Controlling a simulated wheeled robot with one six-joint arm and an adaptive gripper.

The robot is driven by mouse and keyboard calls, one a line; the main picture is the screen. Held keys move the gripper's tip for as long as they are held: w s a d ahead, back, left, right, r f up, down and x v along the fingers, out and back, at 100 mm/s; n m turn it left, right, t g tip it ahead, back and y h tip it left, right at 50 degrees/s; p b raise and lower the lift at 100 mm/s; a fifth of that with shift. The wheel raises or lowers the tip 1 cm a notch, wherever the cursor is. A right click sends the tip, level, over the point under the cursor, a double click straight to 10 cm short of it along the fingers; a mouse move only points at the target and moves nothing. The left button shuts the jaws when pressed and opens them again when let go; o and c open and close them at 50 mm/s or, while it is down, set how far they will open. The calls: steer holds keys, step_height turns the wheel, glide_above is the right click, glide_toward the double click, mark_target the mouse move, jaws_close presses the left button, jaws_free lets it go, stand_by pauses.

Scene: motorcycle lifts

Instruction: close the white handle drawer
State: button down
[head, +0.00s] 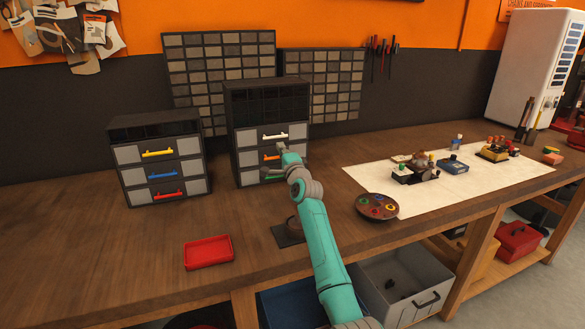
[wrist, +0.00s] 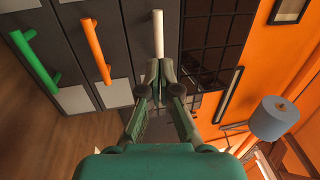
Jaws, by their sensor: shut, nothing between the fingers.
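The white handle (head: 275,136) is on the top drawer (head: 247,141) of the right-hand cabinet, above an orange handle and a green handle. I cannot tell how far this drawer stands out. In the wrist view the white handle (wrist: 158,32) runs up and down, just beyond my gripper's fingertips. My gripper (wrist: 158,70) is shut and empty, with its tips at the end of the handle and close to the drawer front. I cannot tell whether they touch. In the head view my gripper (head: 281,148) is in front of the cabinet, partly hiding the lower drawers.
A second cabinet (head: 125,180) with yellow, blue and red handles stands to the left. A red tray (head: 209,252) lies near the front of the bench. A brown round dish (head: 377,206) and a white mat (head: 440,202) with small items are to the right.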

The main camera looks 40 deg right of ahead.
steer(key=v, duration=0.9)
steer(key=shift+s+f, duration=0.15)
steer(key=shift+f, duration=0.05)
